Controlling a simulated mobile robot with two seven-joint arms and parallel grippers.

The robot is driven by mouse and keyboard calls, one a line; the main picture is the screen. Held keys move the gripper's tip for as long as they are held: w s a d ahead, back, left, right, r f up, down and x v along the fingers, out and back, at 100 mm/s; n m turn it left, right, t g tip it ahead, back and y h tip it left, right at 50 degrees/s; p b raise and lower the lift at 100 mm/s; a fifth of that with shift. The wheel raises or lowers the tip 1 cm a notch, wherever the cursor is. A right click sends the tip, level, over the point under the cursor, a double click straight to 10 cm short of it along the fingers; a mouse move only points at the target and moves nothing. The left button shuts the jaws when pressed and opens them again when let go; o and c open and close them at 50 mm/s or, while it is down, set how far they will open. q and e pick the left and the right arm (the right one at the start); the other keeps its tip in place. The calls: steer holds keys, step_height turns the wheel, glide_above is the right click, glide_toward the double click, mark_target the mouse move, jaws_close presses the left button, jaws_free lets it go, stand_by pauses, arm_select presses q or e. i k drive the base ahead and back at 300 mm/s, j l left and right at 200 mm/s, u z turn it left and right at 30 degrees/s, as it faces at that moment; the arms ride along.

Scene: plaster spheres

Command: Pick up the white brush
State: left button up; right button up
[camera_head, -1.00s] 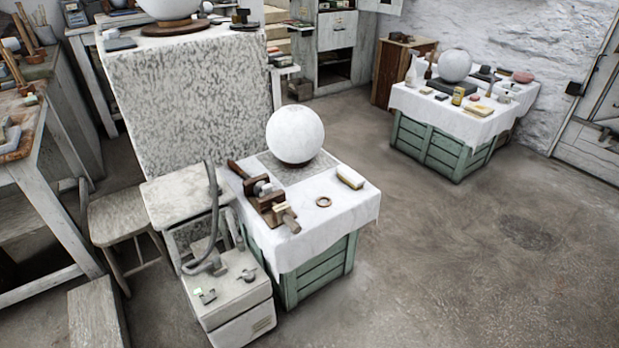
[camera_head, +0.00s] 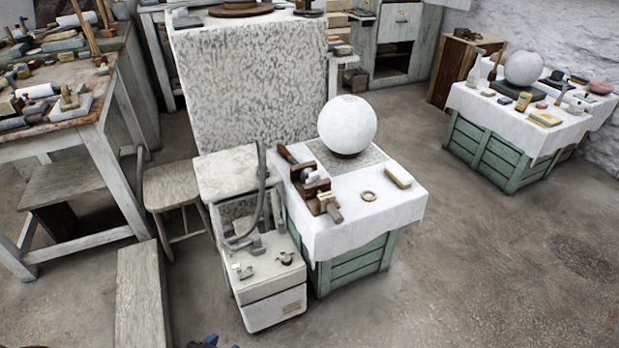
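I cannot single out a white brush for sure. A cream-topped block (camera_head: 398,176), possibly a brush, lies on the white cloth of the near crate table (camera_head: 390,215), right of the white sphere (camera_head: 347,125). Brown wooden tools (camera_head: 315,187) and a small ring (camera_head: 369,196) lie on the same cloth. Another pale block (camera_head: 545,118) lies on the far crate table (camera_head: 490,105). Neither gripper shows; only a small dark and blue piece shows at the bottom edge, too little to identify.
A grey cabinet (camera_head: 272,300) stands against the near table's left side, with a chair (camera_head: 172,185) beside it. A cluttered workbench (camera_head: 80,130) stands at the left and a plank bench (camera_head: 142,295) at lower left. The floor (camera_head: 480,270) at the right is open.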

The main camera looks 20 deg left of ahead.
mark_target(400, 176)
steer(key=u, duration=0.4)
steer(key=i+l+u, duration=0.45)
steer(key=l+u, duration=0.25)
steer(key=i+l+u, duration=0.1)
steer(key=l, duration=0.3)
steer(key=i+l+u, duration=0.1)
steer(key=l, duration=0.3)
steer(key=i+l, duration=0.2)
steer(key=l, duration=0.2)
steer(key=i+l+u, duration=0.15)
steer(key=l, duration=0.3)
steer(key=i+l, duration=0.1)
steer(key=l, duration=0.25)
steer(key=i+l, duration=0.1)
steer(key=l, duration=0.3)
steer(key=i+l, duration=0.1)
steer(key=l, duration=0.25)
steer(key=i+l, duration=0.1)
steer(key=l, duration=0.25)
